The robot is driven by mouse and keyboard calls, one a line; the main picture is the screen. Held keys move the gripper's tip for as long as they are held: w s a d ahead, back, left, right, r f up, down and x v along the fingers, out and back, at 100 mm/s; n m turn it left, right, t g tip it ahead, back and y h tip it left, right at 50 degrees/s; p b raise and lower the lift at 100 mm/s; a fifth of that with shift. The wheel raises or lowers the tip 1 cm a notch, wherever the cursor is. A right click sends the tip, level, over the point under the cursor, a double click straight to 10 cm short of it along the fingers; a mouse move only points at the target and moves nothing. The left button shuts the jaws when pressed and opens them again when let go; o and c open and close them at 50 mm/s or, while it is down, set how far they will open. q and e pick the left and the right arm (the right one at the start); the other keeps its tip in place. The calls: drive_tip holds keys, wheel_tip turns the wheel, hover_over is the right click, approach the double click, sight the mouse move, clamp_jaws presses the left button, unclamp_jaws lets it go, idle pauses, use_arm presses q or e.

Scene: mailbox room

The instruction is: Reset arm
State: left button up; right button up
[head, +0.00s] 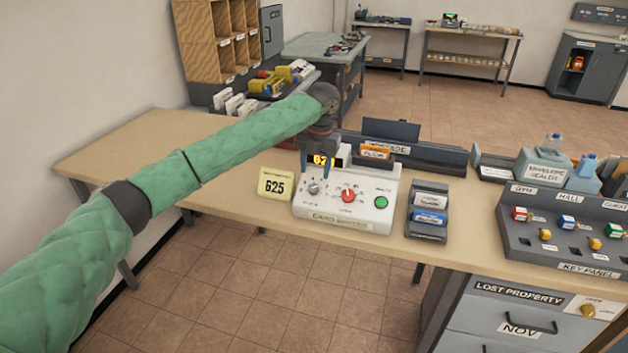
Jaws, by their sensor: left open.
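My left arm, in a green quilted sleeve, reaches in from the left over the desk. My left gripper (314,170) points down with its fingers apart, over the left part of the white card writer (343,222). Its fingertips are close to the grey left knob (314,187); I cannot tell whether they touch it. The card writer also has a red dial (348,195), a green button (381,202) and a display partly hidden behind the gripper. An orange-topped card (374,152) stands at its back. My right gripper is not in view.
A card holder (428,215) and the key panel (565,240) are to the right. The desk's left end (140,150) is bare. A lost property cabinet (530,310) stands below at the right.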

use_arm(q)
drive_tip(key=shift+r, duration=0.8)
